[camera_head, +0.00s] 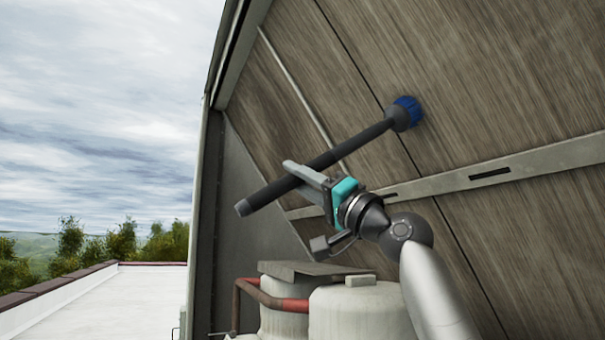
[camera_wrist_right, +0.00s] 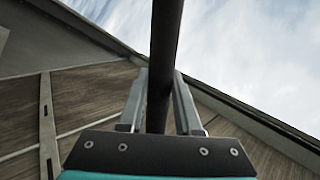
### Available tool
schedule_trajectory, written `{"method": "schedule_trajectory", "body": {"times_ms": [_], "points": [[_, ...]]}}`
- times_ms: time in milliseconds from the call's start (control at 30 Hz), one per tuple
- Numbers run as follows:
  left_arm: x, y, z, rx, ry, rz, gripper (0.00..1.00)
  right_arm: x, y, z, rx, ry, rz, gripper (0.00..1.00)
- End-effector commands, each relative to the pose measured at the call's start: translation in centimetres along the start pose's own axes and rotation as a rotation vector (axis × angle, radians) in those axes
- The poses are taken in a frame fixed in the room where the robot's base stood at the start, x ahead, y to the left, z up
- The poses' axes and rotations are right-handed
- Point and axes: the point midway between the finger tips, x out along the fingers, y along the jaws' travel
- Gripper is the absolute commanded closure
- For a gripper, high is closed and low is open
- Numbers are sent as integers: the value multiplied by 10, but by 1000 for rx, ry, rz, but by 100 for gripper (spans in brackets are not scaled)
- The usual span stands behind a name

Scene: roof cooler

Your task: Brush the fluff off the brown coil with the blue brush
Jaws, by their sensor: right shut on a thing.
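The brown coil (camera_head: 480,80) is a large, finely ribbed slanted panel filling the right of the head view. It also shows in the right wrist view (camera_wrist_right: 90,102). The brush has a black handle (camera_head: 335,155) and a blue bristle head (camera_head: 408,108). My right gripper (camera_head: 305,175) is shut on the handle, and the handle runs between its fingers (camera_wrist_right: 158,100) in the right wrist view. The blue head is up and to the right, at or very near the coil; I cannot tell whether it touches. I cannot make out any fluff. My left gripper is not in view.
A metal rail (camera_head: 530,165) with slots crosses the coil. A grey frame post (camera_head: 198,200) edges the coil at left. The white roof (camera_head: 110,300) beyond is clear.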

Motion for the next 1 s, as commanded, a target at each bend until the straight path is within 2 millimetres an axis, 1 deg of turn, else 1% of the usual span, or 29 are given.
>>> {"method": "schedule_trajectory", "body": {"times_ms": [133, 467, 1000], "points": [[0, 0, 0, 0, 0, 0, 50, 3, 2, -2, -1, 4, -1, 100], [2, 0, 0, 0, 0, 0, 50, 2, 1, -2, -2, 4, -2, 100], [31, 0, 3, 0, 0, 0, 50, -30, -24, 0, -6, 7, -6, 100]]}}
